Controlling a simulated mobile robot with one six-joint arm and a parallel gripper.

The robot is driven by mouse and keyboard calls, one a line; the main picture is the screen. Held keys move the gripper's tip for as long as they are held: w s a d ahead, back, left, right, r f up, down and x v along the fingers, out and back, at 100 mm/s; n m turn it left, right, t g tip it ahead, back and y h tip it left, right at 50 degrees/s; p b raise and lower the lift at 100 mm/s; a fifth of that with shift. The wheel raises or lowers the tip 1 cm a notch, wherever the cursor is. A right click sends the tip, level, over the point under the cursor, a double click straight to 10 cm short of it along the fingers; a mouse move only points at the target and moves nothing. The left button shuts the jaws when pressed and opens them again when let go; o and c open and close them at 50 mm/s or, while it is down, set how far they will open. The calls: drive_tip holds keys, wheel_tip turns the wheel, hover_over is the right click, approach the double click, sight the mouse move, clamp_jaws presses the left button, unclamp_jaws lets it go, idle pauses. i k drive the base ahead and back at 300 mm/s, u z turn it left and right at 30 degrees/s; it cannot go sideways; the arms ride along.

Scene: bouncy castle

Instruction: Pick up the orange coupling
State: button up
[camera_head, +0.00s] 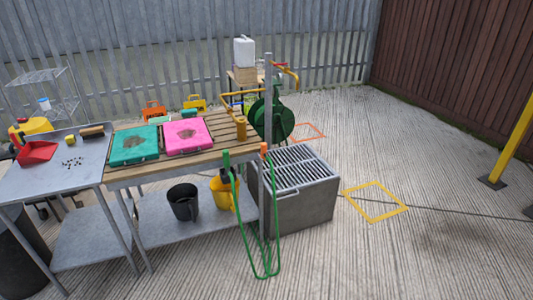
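A small orange piece (263,148), which looks like the coupling, sits at the upper end of a green hose (242,230). It is beside the grey upright post (268,110), at the right end of the wooden-slatted table. The hose hangs in a long loop down to the ground in front of the post. Its other upper end (226,157) is green and stands a little to the left. The coupling is small here, and I cannot tell what supports it. My gripper is not in view.
The slatted table (120,173) holds a teal case (134,146) and a pink case (188,137). A grated grey basin (298,205) stands right of the hose. A green reel (272,119) is behind. Ribbed ground is open at right, around a yellow floor square (357,190).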

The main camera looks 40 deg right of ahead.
sight(263, 154)
drive_tip(key=i, duration=0.95)
